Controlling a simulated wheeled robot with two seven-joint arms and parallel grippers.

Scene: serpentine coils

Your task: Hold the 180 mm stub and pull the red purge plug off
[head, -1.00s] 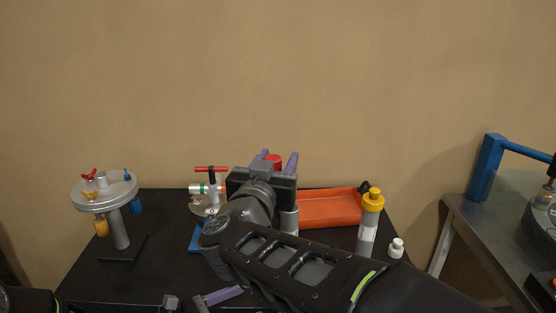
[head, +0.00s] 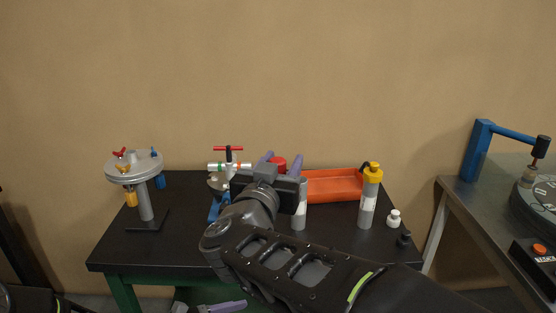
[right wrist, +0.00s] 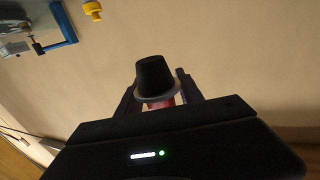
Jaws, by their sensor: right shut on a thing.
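My right gripper (head: 281,163) is shut on a red piece, the red purge plug (head: 279,162), which shows between its purple fingers. In the right wrist view the plug (right wrist: 164,102) is red between the fingers, with a pale ring and a tapered black end (right wrist: 154,75) beyond. Only wall shows behind that end. A grey tube with a white label (head: 299,206), possibly the stub, stands upright just right of my right gripper, partly hidden by it. My left gripper (head: 216,307) shows only as a purple finger at the bottom edge; its opening cannot be judged.
A red T-handled fitting (head: 228,150) stands behind my right arm. A disc stand (head: 135,167) is at left.

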